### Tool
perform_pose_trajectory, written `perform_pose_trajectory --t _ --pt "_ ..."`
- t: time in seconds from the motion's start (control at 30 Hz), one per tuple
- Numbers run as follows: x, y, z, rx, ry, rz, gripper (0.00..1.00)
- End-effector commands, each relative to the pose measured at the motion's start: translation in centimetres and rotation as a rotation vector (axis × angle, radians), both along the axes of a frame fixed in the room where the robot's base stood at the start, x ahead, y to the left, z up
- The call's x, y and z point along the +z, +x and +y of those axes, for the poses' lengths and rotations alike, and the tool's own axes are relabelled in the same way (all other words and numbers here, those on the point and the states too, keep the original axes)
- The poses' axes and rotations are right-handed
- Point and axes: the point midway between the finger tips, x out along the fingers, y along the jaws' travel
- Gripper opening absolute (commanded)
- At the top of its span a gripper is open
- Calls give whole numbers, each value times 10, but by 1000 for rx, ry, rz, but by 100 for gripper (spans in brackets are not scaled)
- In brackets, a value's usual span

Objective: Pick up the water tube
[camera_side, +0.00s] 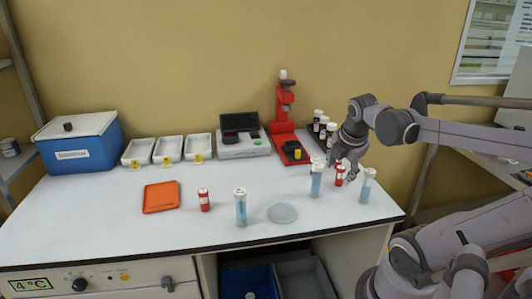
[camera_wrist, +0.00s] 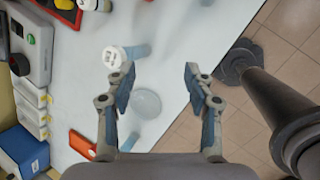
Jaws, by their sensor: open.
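Three clear tubes with pale blue contents and white caps stand upright on the white bench: a front tube (camera_side: 241,208), a middle tube (camera_side: 316,179) and a right tube (camera_side: 366,187). No readable label shows which holds water. My gripper (camera_side: 346,167) is above the right part of the bench, close to the middle tube and a red tube (camera_side: 340,175). In the wrist view, my gripper (camera_wrist: 158,76) is open with nothing between its fingers. A white-capped bluish tube (camera_wrist: 137,51) stands just beyond the left finger; I cannot tell whether they touch.
A second red tube (camera_side: 204,201) stands near an orange tray (camera_side: 161,197). A round clear dish (camera_side: 283,213) lies near the front edge.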

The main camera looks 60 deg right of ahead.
Motion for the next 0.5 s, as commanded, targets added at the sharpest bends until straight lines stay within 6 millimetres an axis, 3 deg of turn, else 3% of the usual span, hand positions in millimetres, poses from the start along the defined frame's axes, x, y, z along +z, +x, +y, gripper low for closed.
perform_pose_trajectory --t 0.2,0.5 --pt "4 -40 -39 224 -67 217 53" --pt "6 -64 -57 379 -81 350 53"
